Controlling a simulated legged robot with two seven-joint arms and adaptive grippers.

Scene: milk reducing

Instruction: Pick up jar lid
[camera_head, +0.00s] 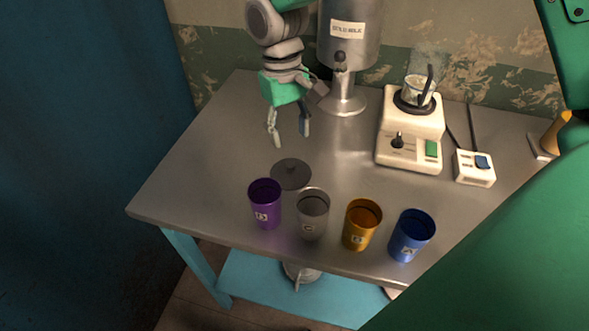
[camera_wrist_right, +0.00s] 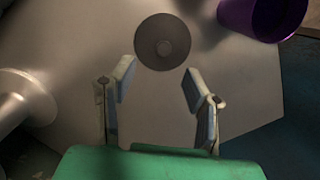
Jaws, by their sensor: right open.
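The jar lid (camera_head: 291,174) is a dark grey disc with a small knob in its middle, lying flat on the metal table behind the purple and grey cups. It also shows in the right wrist view (camera_wrist_right: 147,48), just beyond the fingertips. My right gripper (camera_head: 289,137) is open and empty above the table, on the far side of the lid. In the right wrist view its two fingers (camera_wrist_right: 158,74) are spread apart, with bare table between them and the lid ahead, apart from them. My left gripper is not in view.
A purple cup (camera_head: 265,205), grey cup (camera_head: 312,215), orange cup (camera_head: 361,225) and blue cup (camera_head: 411,236) line the front edge. A metal dispenser (camera_head: 350,35), a hot plate (camera_head: 409,152) with a steaming beaker (camera_head: 416,90), and a white switch box (camera_head: 474,169) stand behind. The table's left side is clear.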

